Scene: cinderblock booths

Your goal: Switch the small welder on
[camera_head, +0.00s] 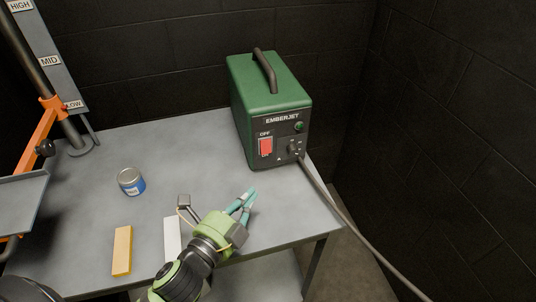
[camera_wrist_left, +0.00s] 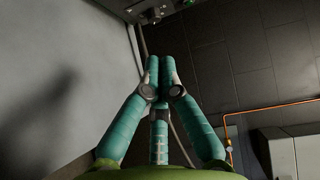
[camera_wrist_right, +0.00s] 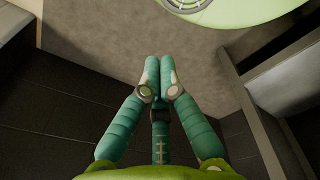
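The small welder is a green box (camera_head: 268,90) with a black front reading EMBERJET and a dark top handle. It stands upright at the right rear of the grey table. Its red rocker switch (camera_head: 266,147) is on the front left, under an OFF label. My left gripper (camera_head: 249,193) is over the table, in front of and below the switch, apart from the welder. Its teal fingers are together and empty in the left wrist view (camera_wrist_left: 159,62). My right gripper (camera_wrist_right: 160,62) is also shut and empty, seen only in the right wrist view.
A grey table (camera_head: 90,200) holds a blue-labelled can (camera_head: 131,182), a tan block (camera_head: 122,250) and a white block (camera_head: 172,238). A cable (camera_head: 350,225) runs from the welder over the right edge. An orange-clamped stand (camera_head: 52,105) is at left. Dark block walls enclose the table.

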